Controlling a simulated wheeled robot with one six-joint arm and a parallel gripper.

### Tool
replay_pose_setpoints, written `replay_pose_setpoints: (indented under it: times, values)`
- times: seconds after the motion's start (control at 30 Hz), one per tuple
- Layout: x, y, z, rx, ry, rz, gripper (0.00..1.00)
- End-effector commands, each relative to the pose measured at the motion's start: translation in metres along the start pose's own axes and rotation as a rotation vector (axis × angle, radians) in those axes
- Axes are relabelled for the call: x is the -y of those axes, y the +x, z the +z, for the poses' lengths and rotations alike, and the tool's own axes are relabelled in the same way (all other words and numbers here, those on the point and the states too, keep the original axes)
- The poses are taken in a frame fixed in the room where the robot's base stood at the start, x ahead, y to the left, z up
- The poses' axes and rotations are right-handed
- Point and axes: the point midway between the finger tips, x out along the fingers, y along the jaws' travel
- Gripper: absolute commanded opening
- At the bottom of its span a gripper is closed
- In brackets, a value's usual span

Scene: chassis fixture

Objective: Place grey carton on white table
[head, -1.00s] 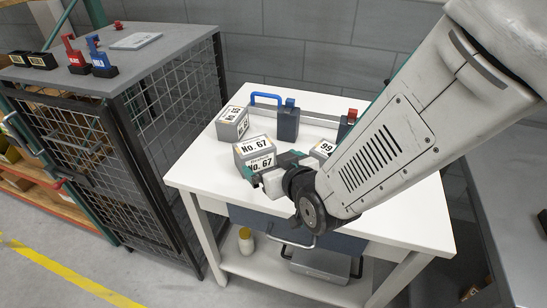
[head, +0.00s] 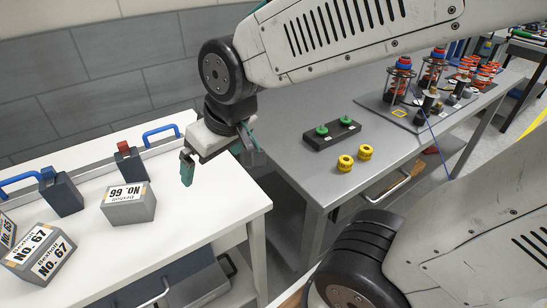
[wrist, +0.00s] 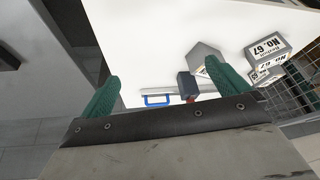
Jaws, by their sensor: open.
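The white table (head: 215,208) fills the lower left of the head view. A grey carton labelled No. 66 (head: 128,207) stands on it, and a grey carton labelled No. 67 (head: 42,255) stands nearer the left front. Another grey carton (head: 6,234) is cut off at the left edge. My gripper (head: 219,158) is open and empty above the table's right end, right of the cartons and apart from them. In the wrist view nothing is between its green fingers (wrist: 163,84); the No. 67 carton (wrist: 268,48) shows beyond the right finger.
A grey metal table (head: 290,165) at right carries yellow rings (head: 346,163), a green-knobbed black block (head: 332,135) and a jar fixture. The white table's right end is clear.

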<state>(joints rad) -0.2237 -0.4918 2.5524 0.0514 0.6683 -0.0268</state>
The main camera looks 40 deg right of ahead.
Motion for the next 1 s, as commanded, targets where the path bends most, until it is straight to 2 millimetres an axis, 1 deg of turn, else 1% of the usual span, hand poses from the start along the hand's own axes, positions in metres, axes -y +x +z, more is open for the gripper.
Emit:
replay_pose_setpoints:
  times: [0.03, 0.1, 0.2, 0.3, 0.4, 0.47, 1.0]
  values:
    - [-0.017, -0.02, 0.018, 0.044, 0.047, 0.025, 1.0]
    - [-0.032, -0.042, 0.047, 0.122, 0.099, 0.052, 1.0]
    - [-0.043, -0.066, 0.079, 0.209, 0.159, 0.078, 1.0]
    - [-0.048, -0.081, 0.1, 0.265, 0.195, 0.092, 1.0]
    - [-0.048, -0.087, 0.108, 0.29, 0.211, 0.097, 1.0]
    - [-0.048, -0.088, 0.11, 0.295, 0.212, 0.097, 1.0]
    - [-0.047, -0.087, 0.109, 0.294, 0.21, 0.096, 1.0]
